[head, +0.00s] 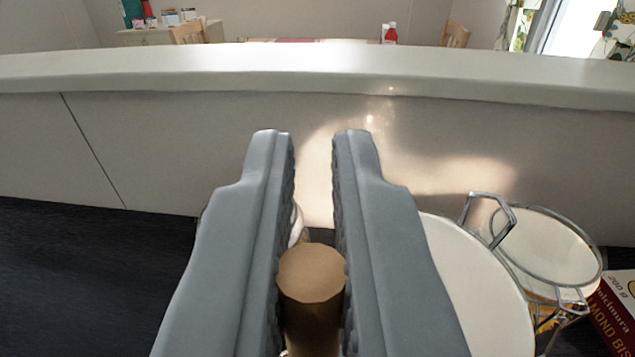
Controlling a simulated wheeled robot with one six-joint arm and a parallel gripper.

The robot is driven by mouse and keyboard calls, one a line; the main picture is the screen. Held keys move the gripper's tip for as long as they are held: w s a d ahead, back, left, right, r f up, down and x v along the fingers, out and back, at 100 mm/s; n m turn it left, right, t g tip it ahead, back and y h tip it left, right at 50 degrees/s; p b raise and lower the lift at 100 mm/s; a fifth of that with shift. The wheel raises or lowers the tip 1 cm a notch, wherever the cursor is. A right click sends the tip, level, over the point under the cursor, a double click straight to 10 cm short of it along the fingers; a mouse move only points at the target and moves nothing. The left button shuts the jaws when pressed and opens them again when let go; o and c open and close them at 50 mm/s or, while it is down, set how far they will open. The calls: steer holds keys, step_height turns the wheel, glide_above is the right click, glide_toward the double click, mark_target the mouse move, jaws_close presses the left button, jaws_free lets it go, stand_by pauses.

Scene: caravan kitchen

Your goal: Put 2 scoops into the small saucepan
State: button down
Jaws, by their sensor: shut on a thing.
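My gripper (313,145) reaches forward from the bottom of the picture, with its two grey fingers on either side of a brown cylinder. It is shut on this brown handle (311,272), which stands end-on between the fingers. What the handle belongs to is hidden below, so I cannot tell whether it is a scoop. A round metal-rimmed pot (548,250) with wire side handles stands at the right, pale inside. I cannot tell whether it is the small saucepan.
A large white round thing (470,290) lies between my right finger and the pot. A red box (615,315) is at the lower right edge. A long white counter edge (300,75) crosses ahead. The dark surface (90,270) at left looks clear.

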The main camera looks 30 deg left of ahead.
steer(key=shift+f, duration=4.35)
step_height(320, 180, up, 10)
